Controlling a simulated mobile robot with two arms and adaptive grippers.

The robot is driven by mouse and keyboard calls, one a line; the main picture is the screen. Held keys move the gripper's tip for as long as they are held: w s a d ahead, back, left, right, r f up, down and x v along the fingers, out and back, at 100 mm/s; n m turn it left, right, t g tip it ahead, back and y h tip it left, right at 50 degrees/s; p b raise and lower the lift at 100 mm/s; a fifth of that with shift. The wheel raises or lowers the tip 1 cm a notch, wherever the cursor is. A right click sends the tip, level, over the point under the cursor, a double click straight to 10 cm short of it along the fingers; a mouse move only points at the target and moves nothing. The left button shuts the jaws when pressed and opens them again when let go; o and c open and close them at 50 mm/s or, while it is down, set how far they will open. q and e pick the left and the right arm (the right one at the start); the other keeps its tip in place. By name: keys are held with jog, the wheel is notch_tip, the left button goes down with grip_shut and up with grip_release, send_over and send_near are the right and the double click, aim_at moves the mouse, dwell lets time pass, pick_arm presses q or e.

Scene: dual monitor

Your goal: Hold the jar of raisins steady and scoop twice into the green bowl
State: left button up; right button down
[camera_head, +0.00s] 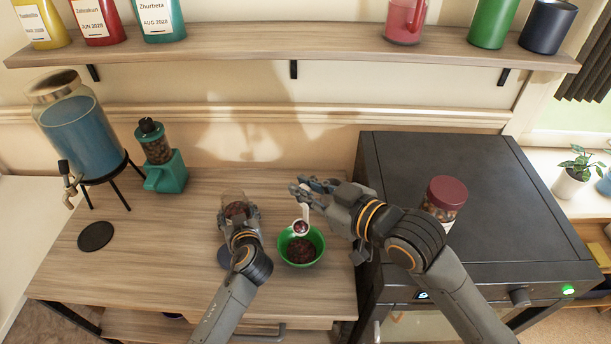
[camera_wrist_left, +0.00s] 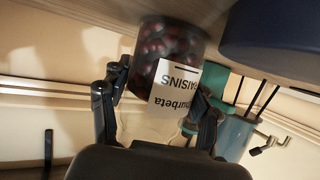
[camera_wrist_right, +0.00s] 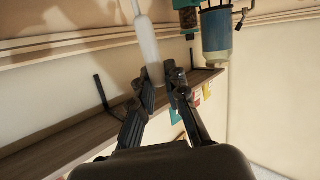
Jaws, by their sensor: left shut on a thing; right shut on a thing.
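The clear jar of raisins (camera_head: 235,198) stands on the wooden table. Its label reads RAISINS in the left wrist view (camera_wrist_left: 178,85), upside down there. My left gripper (camera_head: 241,228) is shut around the jar. The green bowl (camera_head: 318,250) is just right of the jar and has dark raisins in it. My right gripper (camera_head: 312,188) is shut on the handle of a white scoop (camera_head: 302,225). The scoop's head is above the bowl and shows dark raisins in it. The scoop's handle shows between the fingers in the right wrist view (camera_wrist_right: 147,45).
A dark blue object (camera_head: 226,257) is partly hidden beside my left wrist. A black coaster (camera_head: 96,236), blue drink dispenser (camera_head: 83,137) and teal grinder-like dispenser (camera_head: 166,176) stand left. A black appliance (camera_head: 440,170) bears a red-lidded jar (camera_head: 446,193) at right. A shelf (camera_head: 270,45) hangs above.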

aim_at(306, 206)
jog(key=shift+s+f+n+t+y, duration=0.15)
jog(key=shift+s+f+n+t, duration=0.15)
jog(key=shift+s+f, duration=0.3)
jog(key=shift+s+f+n+t+y, duration=0.2)
jog(key=shift+s+f+t, duration=0.2)
jog(key=shift+s, duration=0.3)
jog(key=s+f+n+t+y, duration=0.3)
jog(key=s+f+n+y, duration=0.4)
jog(key=s+f+n, duration=0.2)
jog(key=shift+s+a+f+n, duration=0.15)
jog(key=shift+s+a+n, duration=0.1)
jog(key=shift+s+n, duration=0.3)
dwell(0.8)
